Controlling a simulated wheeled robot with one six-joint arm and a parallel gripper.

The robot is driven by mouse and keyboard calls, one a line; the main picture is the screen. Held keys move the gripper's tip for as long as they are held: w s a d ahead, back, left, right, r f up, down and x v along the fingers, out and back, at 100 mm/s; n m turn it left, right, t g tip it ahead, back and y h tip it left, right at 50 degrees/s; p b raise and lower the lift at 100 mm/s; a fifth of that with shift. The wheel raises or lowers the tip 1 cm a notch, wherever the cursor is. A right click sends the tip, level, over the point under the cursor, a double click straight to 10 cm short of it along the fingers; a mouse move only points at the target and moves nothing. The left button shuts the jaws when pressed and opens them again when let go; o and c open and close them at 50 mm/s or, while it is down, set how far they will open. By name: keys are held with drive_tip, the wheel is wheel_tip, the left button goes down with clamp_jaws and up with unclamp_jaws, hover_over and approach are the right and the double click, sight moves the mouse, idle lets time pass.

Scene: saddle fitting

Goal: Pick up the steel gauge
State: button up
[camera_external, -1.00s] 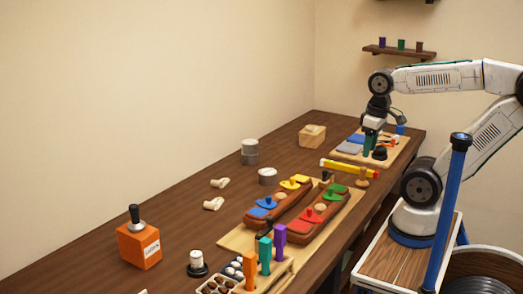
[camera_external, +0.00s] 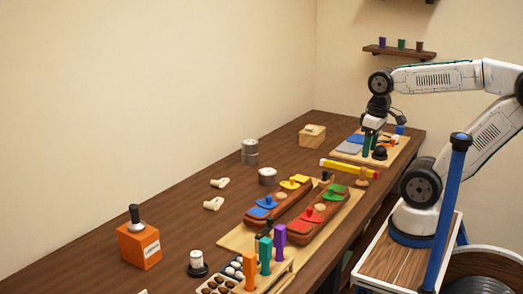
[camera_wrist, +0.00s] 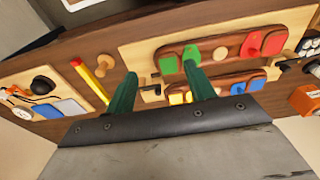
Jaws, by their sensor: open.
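My gripper (camera_external: 370,147) hangs over the far right end of the bench, above a light board with tools. Its two green fingers are apart, with nothing held between them in the wrist view (camera_wrist: 160,66). A small dark metallic piece (camera_wrist: 152,92) shows between and beyond the fingers, at the end of the large pale board; it may be the steel gauge, but it is too small to tell. A similar small dark piece (camera_external: 326,177) stands at that board's far end in the outside view. My gripper is well apart from it.
A yellow bar (camera_external: 345,168) lies beside a wooden knob (camera_external: 362,180). Two brown blocks with coloured pieces (camera_external: 285,202) sit on the pale board (camera_external: 238,239). Grey cylinders (camera_external: 249,152), an orange box (camera_external: 139,246) and a wooden box (camera_external: 312,136) stand on the bench. The bench's left side is mostly clear.

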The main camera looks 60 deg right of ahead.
sight(197, 261)
drive_tip(key=w+a+f+m+g+y, duration=0.15)
drive_tip(key=w+a+m+y, duration=0.5)
drive_tip(key=a, duration=0.85)
drive_tip(key=w+a+f+m+g+y, duration=0.15)
drive_tip(key=w+a+y, duration=0.25)
drive_tip(key=w+a, duration=0.75)
drive_tip(key=w+a+f+m+t+y, duration=0.1)
drive_tip(key=w+a+f+m, duration=0.1)
drive_tip(key=a+f+m, duration=0.2)
drive_tip(key=w+a+f+m+t, duration=0.1)
drive_tip(key=w+a+f+m, duration=0.2)
drive_tip(key=a+f, duration=0.3)
drive_tip(key=w+a+f+m+t+y, duration=0.1)
drive_tip(key=a+f+m, duration=0.3)
drive_tip(key=a, duration=0.7)
drive_tip(key=shift+w+a+f+m+t+y, duration=0.3)
drive_tip(key=shift+w+f+m+y, duration=0.1)
drive_tip(key=shift+w+f, duration=0.25)
drive_tip(key=x, duration=0.5)
drive_tip(key=shift+a+f, duration=0.15)
drive_tip(key=shift+a, duration=0.05)
clamp_jaws()
